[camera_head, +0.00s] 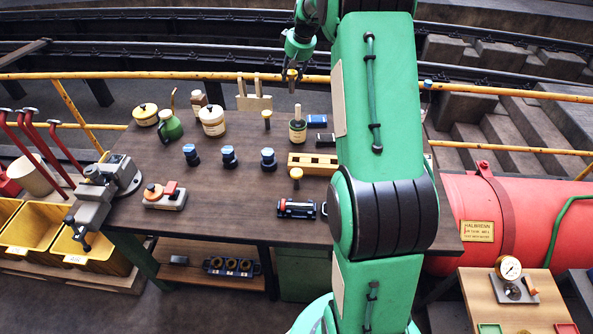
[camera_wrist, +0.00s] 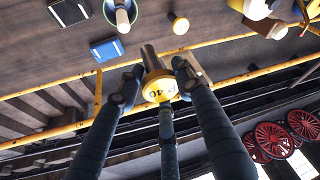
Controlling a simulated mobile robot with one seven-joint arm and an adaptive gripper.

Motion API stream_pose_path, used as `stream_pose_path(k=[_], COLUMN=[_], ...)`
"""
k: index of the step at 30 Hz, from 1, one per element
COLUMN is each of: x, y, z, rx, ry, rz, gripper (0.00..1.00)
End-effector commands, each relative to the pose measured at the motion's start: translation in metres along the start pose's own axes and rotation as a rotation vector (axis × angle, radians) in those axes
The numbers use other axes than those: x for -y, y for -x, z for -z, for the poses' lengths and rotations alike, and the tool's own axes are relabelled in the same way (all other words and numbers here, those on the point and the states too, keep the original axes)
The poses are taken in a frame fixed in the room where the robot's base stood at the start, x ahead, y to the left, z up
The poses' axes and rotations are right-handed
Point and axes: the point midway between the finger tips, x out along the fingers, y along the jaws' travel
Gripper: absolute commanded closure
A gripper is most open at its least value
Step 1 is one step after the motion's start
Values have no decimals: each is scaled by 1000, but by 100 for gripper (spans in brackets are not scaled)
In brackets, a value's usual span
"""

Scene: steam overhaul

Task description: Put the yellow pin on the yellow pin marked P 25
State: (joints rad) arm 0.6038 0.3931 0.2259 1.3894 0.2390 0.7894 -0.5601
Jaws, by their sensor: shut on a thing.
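My gripper (camera_head: 294,58) is raised beyond the far edge of the workbench, near the yellow rail. It is shut on a yellow-headed pin (camera_head: 291,76) with a grey shank. In the wrist view my gripper's fingers (camera_wrist: 155,82) close around this pin (camera_wrist: 158,86), and its yellow face reads "P 40". One yellow-topped pin (camera_head: 267,116) stands at the back of the bench and also shows in the wrist view (camera_wrist: 180,25). Another yellow-topped pin (camera_head: 296,175) stands nearer, in front of a yellow block. I cannot read a mark on either.
A green pot with a brush (camera_head: 298,133), a blue box (camera_head: 316,121) and a yellow holed block (camera_head: 309,162) stand near the pins. Several blue-capped items (camera_head: 229,157) stand mid-bench. A black cylinder tool (camera_head: 297,209) lies in front. My arm hides the bench's right part.

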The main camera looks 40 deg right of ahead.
Motion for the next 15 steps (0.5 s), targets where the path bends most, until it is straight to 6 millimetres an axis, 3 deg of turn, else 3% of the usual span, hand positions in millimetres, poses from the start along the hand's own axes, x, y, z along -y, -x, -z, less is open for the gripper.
stream_pose_path(k=[15], x=[40], y=[51], z=[-76], rx=[-3], ry=[0], rz=[5], gripper=[100])
